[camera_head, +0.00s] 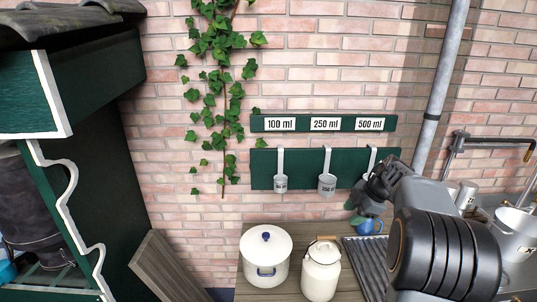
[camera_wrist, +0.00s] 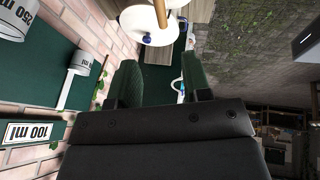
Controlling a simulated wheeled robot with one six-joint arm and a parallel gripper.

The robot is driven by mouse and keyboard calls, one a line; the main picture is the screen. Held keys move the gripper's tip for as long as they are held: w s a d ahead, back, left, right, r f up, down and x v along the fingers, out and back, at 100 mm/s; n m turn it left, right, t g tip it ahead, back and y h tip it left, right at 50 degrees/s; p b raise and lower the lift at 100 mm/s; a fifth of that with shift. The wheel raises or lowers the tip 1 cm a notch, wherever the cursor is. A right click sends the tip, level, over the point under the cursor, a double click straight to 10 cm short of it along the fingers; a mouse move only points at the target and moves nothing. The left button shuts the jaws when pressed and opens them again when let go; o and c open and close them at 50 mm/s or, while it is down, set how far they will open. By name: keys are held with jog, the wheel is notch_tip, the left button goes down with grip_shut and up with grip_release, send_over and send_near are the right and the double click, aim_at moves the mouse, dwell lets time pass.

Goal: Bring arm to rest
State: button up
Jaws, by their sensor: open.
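My arm is raised at the right of the head view, and my gripper (camera_head: 372,190) is in front of the right end of the green hook board (camera_head: 300,170). In the wrist view my gripper (camera_wrist: 160,82) shows two green-padded fingers spread apart with nothing between them. The right-hand ladle hanging from the board is partly hidden behind my gripper. Two more hanging ladles, the left one (camera_head: 281,184) and the middle one (camera_head: 327,184), are clear of it.
A white lidded pot (camera_head: 265,262) and a cream milk can (camera_head: 321,275) stand on the wooden counter below. A blue mug (camera_head: 365,227) is just under my gripper. A grey drainpipe (camera_head: 440,85) and a tap (camera_head: 490,140) are at the right. A green shelf (camera_head: 95,80) stands left.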

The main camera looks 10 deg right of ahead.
jog(key=w+d+r+m+t+h, duration=0.4)
jog(key=w+r+m+t+h, duration=0.1)
jog(key=w+t, duration=0.35)
jog(key=s+a+f+m+g+h+b, duration=0.1)
jog(key=s+a+f+m+g+h, duration=0.15)
jog(key=s+m, duration=0.45)
jog(key=s+a+f+m+g+h+b, duration=0.1)
jog(key=s+f+m+g+h, duration=0.2)
jog(key=s, duration=0.6)
jog(key=s+a+f+m+y, duration=0.1)
jog(key=s+a+y, duration=0.2)
jog(key=s+a, duration=0.3)
jog(key=s+a+f+m+g+y+b, duration=0.1)
jog(key=s+a+f+y, duration=0.1)
jog(key=s+a, duration=0.5)
jog(key=a+y, duration=0.1)
jog(key=a, duration=0.4)
jog(key=shift+y, duration=0.25)
